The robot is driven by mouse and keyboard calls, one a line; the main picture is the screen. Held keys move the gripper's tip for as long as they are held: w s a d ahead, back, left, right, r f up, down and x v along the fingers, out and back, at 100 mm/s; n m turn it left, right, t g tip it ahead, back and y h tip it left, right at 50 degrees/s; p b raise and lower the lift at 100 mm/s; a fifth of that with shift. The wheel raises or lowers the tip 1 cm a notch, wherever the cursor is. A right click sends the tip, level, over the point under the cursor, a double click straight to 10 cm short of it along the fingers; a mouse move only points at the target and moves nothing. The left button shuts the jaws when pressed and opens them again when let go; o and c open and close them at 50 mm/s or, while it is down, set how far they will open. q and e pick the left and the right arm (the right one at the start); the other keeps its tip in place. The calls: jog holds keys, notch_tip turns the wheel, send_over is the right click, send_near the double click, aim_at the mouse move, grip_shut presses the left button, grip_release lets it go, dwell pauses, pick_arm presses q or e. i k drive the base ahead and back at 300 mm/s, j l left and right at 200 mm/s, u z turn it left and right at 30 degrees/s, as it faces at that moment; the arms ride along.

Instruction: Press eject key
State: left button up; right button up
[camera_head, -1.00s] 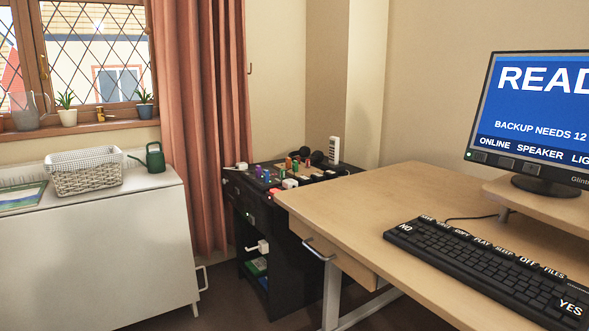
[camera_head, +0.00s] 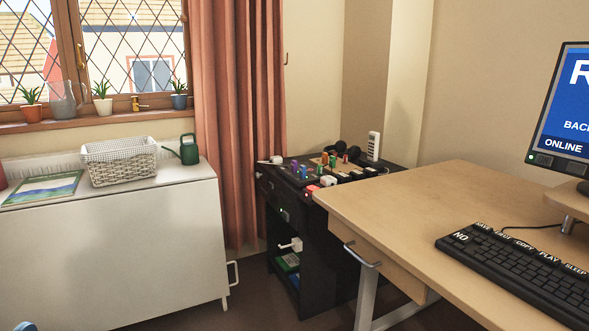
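The black keyboard (camera_head: 520,270) lies on the wooden desk (camera_head: 400,210) at the right and is cut off by the picture's edge. Its top row has white labels: SAVE, a small blurred label that may read EJECT (camera_head: 501,233), COPY, PLAY and SLEEP. A larger NO key (camera_head: 461,237) is at its left end. The monitor (camera_head: 565,115) stands behind on a riser, with its blue screen partly cut off; ONLINE is legible. Neither of my grippers is in view.
A black cabinet (camera_head: 300,250) with several small coloured items on top stands left of the desk. A white cabinet (camera_head: 110,250) with a woven basket (camera_head: 120,165) and a green watering can (camera_head: 187,150) is at the left. Dark floor shows between them.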

aim_at(498, 234)
jog(key=z, duration=1.3)
